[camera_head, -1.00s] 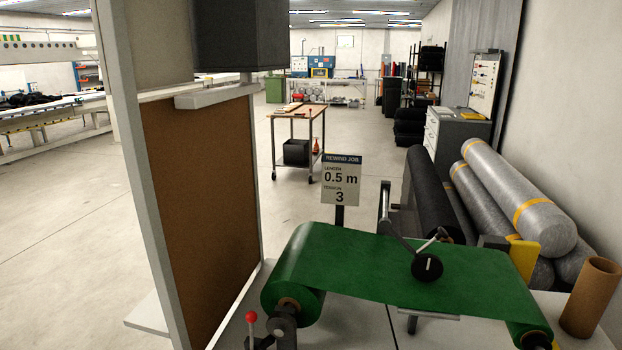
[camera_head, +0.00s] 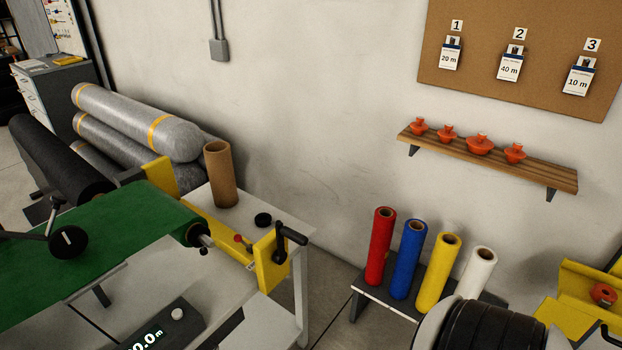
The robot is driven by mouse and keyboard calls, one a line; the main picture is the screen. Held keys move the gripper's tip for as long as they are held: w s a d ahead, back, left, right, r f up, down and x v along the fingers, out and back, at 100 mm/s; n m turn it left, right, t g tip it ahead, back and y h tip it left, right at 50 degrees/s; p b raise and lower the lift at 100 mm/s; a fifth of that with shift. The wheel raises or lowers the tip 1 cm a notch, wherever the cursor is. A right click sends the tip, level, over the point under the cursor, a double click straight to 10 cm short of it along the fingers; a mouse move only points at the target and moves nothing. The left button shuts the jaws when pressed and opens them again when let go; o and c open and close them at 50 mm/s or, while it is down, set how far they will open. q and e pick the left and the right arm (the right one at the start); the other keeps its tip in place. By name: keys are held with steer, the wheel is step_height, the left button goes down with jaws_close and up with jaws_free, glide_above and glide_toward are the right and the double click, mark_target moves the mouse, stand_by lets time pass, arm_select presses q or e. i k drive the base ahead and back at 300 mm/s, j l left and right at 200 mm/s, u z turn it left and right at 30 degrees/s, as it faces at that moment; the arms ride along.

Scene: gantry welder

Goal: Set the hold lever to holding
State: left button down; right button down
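Neither of my grippers is in view. The green sheet (camera_head: 95,250) runs across the rewinding bench (camera_head: 200,290) at the left, over a roller at its right end. At that end a yellow bracket (camera_head: 268,262) carries a black crank handle (camera_head: 291,235). A small red knob (camera_head: 238,238) shows just left of the bracket. I cannot tell whether this knob belongs to the hold lever, or how any such lever is set. A grey box with a lit display (camera_head: 150,338) is partly cut off at the bottom edge.
A cardboard tube (camera_head: 220,174) and a black disc (camera_head: 263,219) stand on the bench. Red (camera_head: 380,246), blue (camera_head: 407,260), yellow (camera_head: 438,273) and white rolls stand on a low rack. A wooden shelf (camera_head: 550,178) holds orange pieces. Grey rolls (camera_head: 140,120) lie by the wall.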

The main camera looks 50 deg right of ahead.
mark_target(237, 238)
steer(key=z, duration=1.1)
